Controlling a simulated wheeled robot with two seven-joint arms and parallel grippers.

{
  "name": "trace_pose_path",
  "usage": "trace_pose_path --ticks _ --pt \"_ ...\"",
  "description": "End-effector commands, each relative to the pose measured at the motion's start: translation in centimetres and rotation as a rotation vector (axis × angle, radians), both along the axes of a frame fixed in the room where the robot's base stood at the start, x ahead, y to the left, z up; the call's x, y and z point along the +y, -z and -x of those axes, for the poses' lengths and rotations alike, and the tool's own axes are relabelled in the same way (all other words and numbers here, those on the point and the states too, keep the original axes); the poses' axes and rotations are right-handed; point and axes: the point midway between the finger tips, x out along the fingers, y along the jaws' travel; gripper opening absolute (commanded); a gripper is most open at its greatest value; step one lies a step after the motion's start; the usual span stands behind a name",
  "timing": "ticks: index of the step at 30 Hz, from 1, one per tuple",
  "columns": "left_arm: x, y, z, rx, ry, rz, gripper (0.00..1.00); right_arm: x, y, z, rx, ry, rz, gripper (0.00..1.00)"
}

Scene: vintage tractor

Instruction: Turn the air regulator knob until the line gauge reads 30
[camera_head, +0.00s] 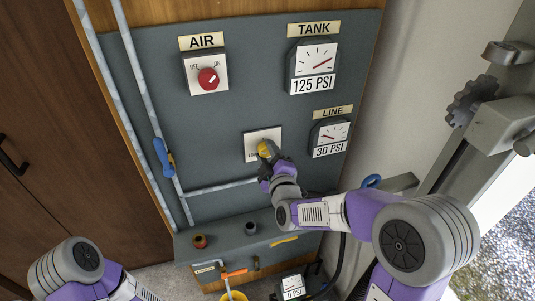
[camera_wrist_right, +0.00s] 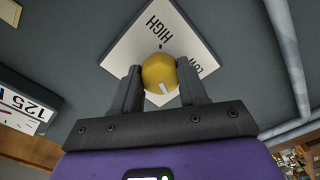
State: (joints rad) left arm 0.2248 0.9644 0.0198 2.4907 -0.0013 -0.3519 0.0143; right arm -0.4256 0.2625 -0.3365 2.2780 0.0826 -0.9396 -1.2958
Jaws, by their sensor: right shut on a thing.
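The yellow regulator knob (camera_head: 266,148) sits on a white plate (camera_head: 251,146) on the grey panel. My right gripper (camera_head: 268,156) is shut on it. In the right wrist view the knob (camera_wrist_right: 160,74) is between the two dark fingers (camera_wrist_right: 158,88), with a white mark on it and HIGH and LOW printed on the plate (camera_wrist_right: 140,40). The LINE gauge (camera_head: 329,136) reads 30 PSI on its label. My left arm (camera_head: 80,270) shows at the lower left; its gripper is out of view.
The TANK gauge (camera_head: 313,65) reads 125 PSI. A red AIR switch (camera_head: 208,78) is at the upper left of the panel. A blue-handled valve (camera_head: 163,157) sits on a pipe at the left. A small shelf (camera_head: 225,243) with two cups is below the knob. Another gauge reading 0 PSI (camera_head: 293,287) stands low.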

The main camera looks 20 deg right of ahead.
Motion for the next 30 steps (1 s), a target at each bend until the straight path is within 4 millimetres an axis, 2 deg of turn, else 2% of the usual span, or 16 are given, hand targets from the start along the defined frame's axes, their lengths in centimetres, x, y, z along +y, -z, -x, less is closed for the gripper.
trace_pose_path --ticks 1,6,14,17,30 --pt "0.0 0.0 0.0 0.000 0.000 0.000 0.43 0.0 0.0 0.0 -0.001 0.000 0.000 0.46" --pt "0.0 0.0 0.0 0.000 0.000 0.000 0.43 0.0 0.0 0.0 -0.001 0.000 -0.001 0.68" --pt "0.0 0.0 0.0 0.000 0.000 0.000 0.43 0.0 0.0 0.1 0.000 0.000 -0.001 0.68" --pt "0.0 -0.1 0.0 0.000 0.000 0.000 0.43 0.0 0.0 0.7 0.000 -0.001 -0.002 0.68" --pt "0.0 -0.5 0.0 0.000 0.000 0.000 0.43 -0.2 -0.1 6.8 -0.001 0.000 -0.002 0.68"
